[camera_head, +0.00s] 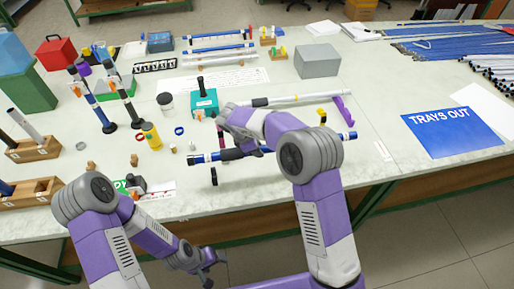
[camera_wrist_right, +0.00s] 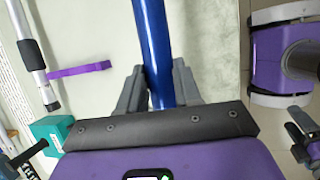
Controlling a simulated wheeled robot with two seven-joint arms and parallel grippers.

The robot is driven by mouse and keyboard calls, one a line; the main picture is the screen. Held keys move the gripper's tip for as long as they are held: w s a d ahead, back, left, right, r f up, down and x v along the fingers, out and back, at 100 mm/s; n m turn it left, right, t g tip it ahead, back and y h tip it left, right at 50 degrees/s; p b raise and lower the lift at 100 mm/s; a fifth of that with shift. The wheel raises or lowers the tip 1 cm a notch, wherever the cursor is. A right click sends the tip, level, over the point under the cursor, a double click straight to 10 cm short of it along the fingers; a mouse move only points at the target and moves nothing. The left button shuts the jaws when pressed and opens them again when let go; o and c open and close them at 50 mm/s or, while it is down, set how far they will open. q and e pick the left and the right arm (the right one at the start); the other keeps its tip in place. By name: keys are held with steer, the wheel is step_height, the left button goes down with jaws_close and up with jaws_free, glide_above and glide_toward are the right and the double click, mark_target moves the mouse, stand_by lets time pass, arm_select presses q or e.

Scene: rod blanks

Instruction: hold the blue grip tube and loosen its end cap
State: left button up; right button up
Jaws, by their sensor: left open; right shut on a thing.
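The blue grip tube (camera_head: 300,142) lies roughly level across the front middle of the table in the head view, with dark and pale bands towards its ends. In the right wrist view the blue tube (camera_wrist_right: 152,40) runs up between the fingers. My right gripper (camera_wrist_right: 158,88) is shut on the tube; in the head view its arm hides part of the tube. The end cap is too small to make out clearly at the tube's dark left end. My left gripper (camera_head: 214,266) is open and empty, low in front of the table edge, apart from the tube.
A teal block (camera_head: 204,103) and a silver tube (camera_head: 295,99) with a purple clip (camera_head: 343,109) lie behind. A yellow bottle (camera_head: 151,136) and wooden racks (camera_head: 35,149) stand left. A blue "TRAYS OUT" sheet (camera_head: 452,132) lies right. Table space between tube and sheet is mostly clear.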

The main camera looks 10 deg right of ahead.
arm_select(q)
steer(key=shift+f+b, duration=2.1)
steer(key=shift+f, duration=0.1)
arm_select(e)
steer(key=shift+f, duration=3.95)
arm_select(q)
steer(key=shift+f+b, duration=0.45)
steer(key=shift+b, duration=0.05)
arm_select(e)
steer(key=shift+f, duration=1)
arm_select(q)
steer(key=shift+r, duration=0.1)
arm_select(e)
steer(key=shift+r, duration=0.15)
arm_select(q)
steer(key=shift+r+p, duration=0.5)
steer(key=shift+p, duration=0.1)
arm_select(e)
steer(key=shift+r, duration=0.55)
arm_select(q)
steer(key=shift+c, duration=0.4)
